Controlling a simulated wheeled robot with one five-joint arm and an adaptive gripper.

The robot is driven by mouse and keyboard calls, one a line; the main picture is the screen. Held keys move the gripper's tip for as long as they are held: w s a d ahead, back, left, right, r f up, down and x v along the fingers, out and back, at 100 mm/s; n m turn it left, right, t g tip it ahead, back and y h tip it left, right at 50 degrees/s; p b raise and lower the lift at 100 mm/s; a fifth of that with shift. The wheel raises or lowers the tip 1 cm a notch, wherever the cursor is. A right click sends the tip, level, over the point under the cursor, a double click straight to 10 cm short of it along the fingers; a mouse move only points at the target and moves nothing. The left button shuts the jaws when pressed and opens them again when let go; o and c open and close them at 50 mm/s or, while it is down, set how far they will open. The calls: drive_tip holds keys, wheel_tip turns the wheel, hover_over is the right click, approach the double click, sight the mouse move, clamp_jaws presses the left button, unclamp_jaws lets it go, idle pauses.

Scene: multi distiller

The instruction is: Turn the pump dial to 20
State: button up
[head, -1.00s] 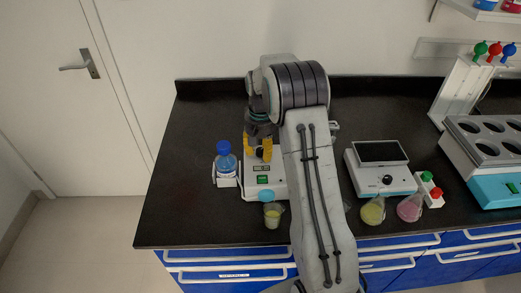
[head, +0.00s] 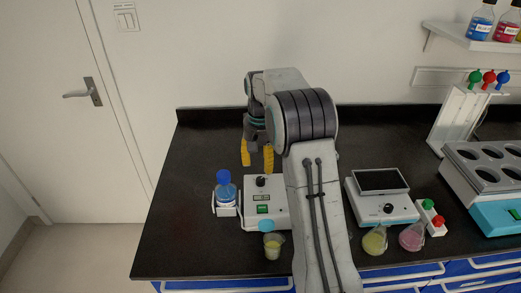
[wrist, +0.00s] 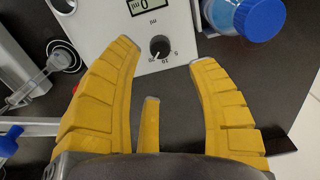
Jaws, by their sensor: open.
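The pump is a white box (head: 280,208) on the black bench, with a small display, a green switch and a black round dial (head: 260,181) on top. In the wrist view the dial (wrist: 159,46) has a white mark and printed numbers beside it, including 5 and 10; its exact setting is hard to read. The display is partly cut off and upside down there. My gripper (head: 257,158) has yellow fingers, is open and empty, and hangs above and behind the dial in the head view. In the wrist view the dial lies between the fingertips, apart from them.
A blue-capped bottle (head: 226,188) stands in a holder left of the pump. A beaker of yellow liquid (head: 272,248) is in front. Right of my arm are a white device with a dark screen (head: 381,181) and two flasks. Bare bench lies at left.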

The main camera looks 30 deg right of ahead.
sight(260, 179)
drive_tip(key=shift+r, duration=2.2)
